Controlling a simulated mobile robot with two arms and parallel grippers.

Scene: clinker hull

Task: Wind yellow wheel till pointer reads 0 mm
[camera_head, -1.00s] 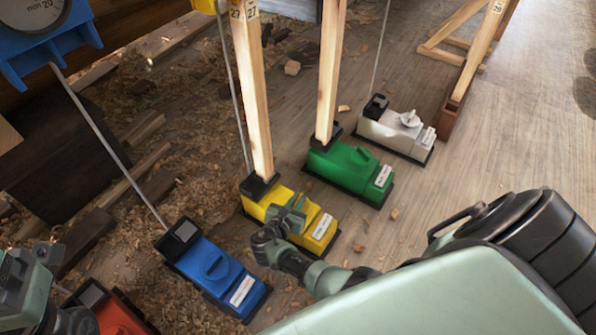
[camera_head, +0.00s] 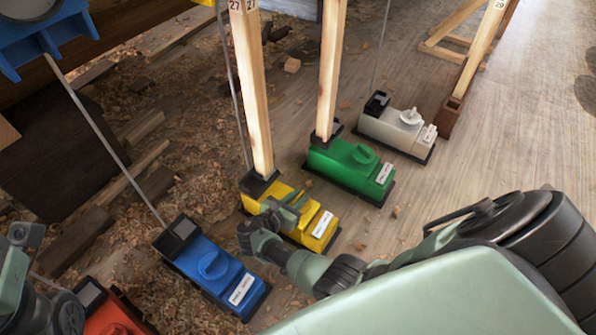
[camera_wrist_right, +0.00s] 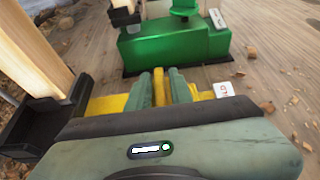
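The yellow winch box (camera_head: 318,226) stands on the floor at the foot of a wooden post; it also shows in the wrist view (camera_wrist_right: 105,105). My right gripper (camera_head: 283,212) is at the top of this box and hides most of the yellow wheel. In the wrist view, a narrow yellow ridge of the wheel (camera_wrist_right: 158,88) sits between the two green fingers (camera_wrist_right: 160,86), which look closed on it. A yellow piece (camera_head: 205,3) at the top edge is cut off; no yellow dial or pointer is readable. Part of my left arm shows at lower left; its fingertips cannot be made out.
Similar boxes stand in a row: red (camera_head: 110,318), blue (camera_head: 222,272), green (camera_head: 350,166) and white (camera_head: 398,128). The green box (camera_wrist_right: 172,48) lies close beyond my right gripper. Wooden posts (camera_head: 250,85) and thin rods rise between them. A blue gauge (camera_head: 75,30) hangs at upper left.

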